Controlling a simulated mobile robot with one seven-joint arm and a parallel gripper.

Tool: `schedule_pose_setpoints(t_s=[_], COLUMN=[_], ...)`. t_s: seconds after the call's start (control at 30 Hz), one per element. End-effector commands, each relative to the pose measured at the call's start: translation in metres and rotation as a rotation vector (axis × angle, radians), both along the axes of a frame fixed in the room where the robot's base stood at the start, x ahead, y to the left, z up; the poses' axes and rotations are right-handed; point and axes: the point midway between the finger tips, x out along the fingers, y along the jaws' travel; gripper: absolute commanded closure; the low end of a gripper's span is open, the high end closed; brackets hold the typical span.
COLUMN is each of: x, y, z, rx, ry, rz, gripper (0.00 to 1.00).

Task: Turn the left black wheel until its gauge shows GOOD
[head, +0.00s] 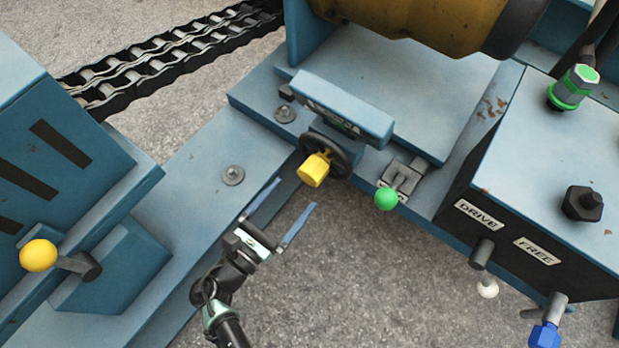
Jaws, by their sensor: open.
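A black wheel (344,158) with a yellow handle (315,170) sits at the front of the blue frame, left of centre of the machine. A blue gauge housing (345,103) sits just above it; its face is seen at a steep angle and I cannot read it. My gripper (295,193) is below and left of the wheel, its two thin blue fingers spread apart and pointing up towards the yellow handle. It is open and empty, and appears apart from the handle. No second black wheel is clearly seen.
A green knob (386,198) on a lever stands right of the wheel. A yellow ball lever (38,256) is at the left. At the right, a box carries DRIVE (482,217) and FREE (537,251) labels, with white and blue-ended fittings below. Concrete floor lies open below the frame.

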Motion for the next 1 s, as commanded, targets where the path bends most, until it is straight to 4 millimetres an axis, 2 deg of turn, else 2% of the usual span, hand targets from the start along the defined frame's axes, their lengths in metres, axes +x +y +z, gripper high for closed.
schedule_pose_setpoints(t_s=[0.1,0.3,0.5,0.73,0.77,1.0], x=[0.020,0.043,0.051,0.052,0.052,0.051], y=[-0.016,-0.032,-0.038,-0.038,-0.038,-0.037], z=[-0.004,-0.003,0.000,0.000,0.000,0.000], rx=[0.002,0.000,-0.001,-0.001,-0.001,0.000], ry=[-0.003,-0.001,-0.001,-0.001,-0.001,0.000], rz=[-0.006,-0.002,-0.001,0.000,0.000,0.000], gripper=[0.04,0.04,0.04,0.04,0.08,0.51])
